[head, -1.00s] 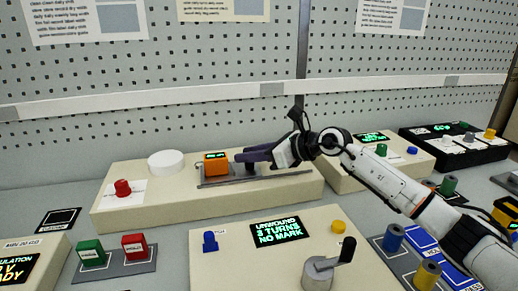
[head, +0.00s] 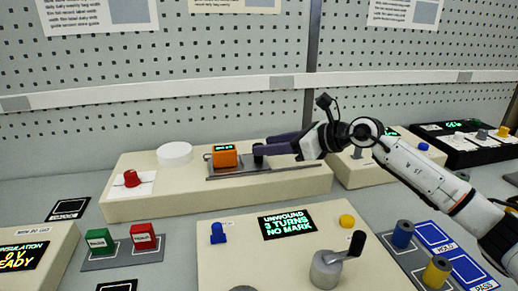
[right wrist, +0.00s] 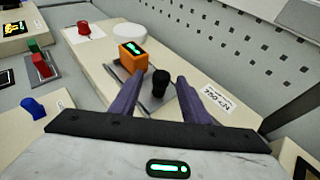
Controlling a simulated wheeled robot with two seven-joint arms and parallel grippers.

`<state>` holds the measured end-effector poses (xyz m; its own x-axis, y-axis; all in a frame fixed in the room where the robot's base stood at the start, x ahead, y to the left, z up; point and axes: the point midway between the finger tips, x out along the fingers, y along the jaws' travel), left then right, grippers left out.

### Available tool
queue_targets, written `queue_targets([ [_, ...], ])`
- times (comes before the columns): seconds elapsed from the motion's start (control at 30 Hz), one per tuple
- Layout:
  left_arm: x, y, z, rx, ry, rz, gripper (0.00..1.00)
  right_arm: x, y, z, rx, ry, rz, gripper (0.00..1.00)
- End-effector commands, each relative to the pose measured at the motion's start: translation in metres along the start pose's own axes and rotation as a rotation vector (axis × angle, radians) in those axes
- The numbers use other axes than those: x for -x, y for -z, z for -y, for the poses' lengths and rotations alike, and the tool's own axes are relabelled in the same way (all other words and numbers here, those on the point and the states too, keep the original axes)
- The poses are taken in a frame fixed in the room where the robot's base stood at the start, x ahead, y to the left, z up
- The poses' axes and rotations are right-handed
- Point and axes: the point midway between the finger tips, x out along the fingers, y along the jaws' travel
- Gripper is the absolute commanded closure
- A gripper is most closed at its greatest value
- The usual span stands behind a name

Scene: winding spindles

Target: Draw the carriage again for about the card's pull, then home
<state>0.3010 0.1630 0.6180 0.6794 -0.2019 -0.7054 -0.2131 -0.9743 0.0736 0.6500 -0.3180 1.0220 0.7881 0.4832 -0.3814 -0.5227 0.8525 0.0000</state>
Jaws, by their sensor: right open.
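The carriage is a grey plate with an upright black knob (head: 258,152) and an orange block (head: 224,157) with a small green display. It sits on a rail (head: 300,168) on the long cream bench unit (head: 150,208). My right gripper (head: 272,149) is open at the right of the knob. In the right wrist view, its two purple fingers (right wrist: 157,98) are spread, with the knob (right wrist: 161,84) beyond and between their tips; contact is not visible. A white card (right wrist: 222,97) with upside-down print lies on the unit, right of the fingers. My left gripper is not in view.
A white disc (head: 174,153) and a red button (head: 132,178) are left of the carriage. In front, a cream panel has a display (head: 287,224) reading "UNWOUND 3 TURNS NO MARK" and a crank (head: 327,268). Spindles (head: 402,234) stand at right. A pegboard wall rises behind.

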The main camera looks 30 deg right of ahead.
Motion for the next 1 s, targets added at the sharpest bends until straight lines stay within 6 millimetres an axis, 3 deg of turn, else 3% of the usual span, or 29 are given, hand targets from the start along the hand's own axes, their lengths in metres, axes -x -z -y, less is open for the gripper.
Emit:
queue_targets([
  [0.1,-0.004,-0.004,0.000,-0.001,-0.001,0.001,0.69,0.025,0.003,0.001,0.002,0.002,-0.003,0.58],
  [0.33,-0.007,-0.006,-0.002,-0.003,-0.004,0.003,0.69,0.052,0.001,-0.001,0.000,-0.001,-0.001,0.58],
  [1.0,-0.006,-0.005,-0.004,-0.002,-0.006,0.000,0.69,0.057,0.000,-0.001,0.000,-0.002,0.000,0.58],
])
